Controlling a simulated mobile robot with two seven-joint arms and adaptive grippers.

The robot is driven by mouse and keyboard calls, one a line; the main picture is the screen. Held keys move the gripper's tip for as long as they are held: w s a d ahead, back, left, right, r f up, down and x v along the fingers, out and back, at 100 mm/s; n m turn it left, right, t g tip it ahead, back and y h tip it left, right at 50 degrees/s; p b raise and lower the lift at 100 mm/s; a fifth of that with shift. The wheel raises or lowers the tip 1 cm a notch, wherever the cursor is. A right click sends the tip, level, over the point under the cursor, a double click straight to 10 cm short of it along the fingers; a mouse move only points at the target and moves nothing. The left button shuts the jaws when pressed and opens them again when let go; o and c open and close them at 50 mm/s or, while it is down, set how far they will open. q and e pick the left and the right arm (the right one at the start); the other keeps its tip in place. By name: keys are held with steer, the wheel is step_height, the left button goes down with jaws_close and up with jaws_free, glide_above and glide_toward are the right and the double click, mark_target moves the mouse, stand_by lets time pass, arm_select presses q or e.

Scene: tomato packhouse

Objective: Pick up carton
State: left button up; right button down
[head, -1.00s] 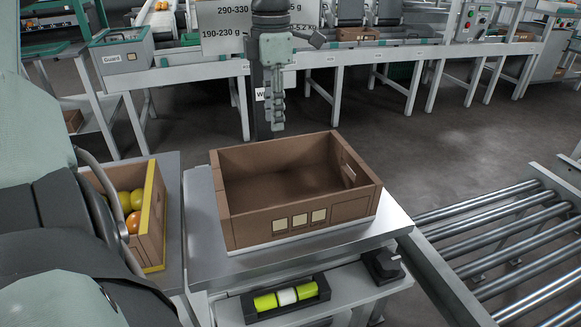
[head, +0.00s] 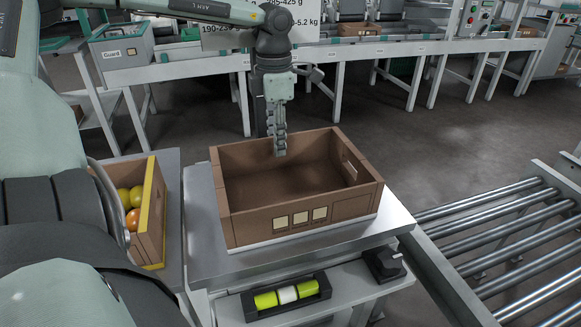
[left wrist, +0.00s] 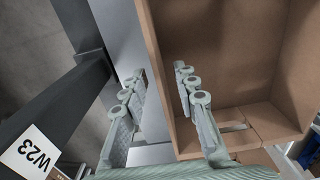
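The carton (head: 250,226) is an empty brown open-top box with pale squares on its front wall. It rests level on a grey metal platform (head: 203,238) in the middle of the head view. My left gripper (head: 280,150) points down at the carton's far wall, its fingertips overlapping the top of that wall in the head view. In the left wrist view the gripper (left wrist: 158,75) is open, with one finger outside the carton (left wrist: 270,70) and one over its inside. The rim lies between them, and contact is not clear. My right gripper is not in view.
A second carton (head: 150,225) holding yellow and orange tomatoes stands at left. A roller conveyor (head: 500,240) runs at right. A dark post with a W23 label (left wrist: 35,158) stands near the gripper.

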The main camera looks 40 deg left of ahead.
arm_select(q)
jaws_close()
steer(key=shift+r, duration=0.15)
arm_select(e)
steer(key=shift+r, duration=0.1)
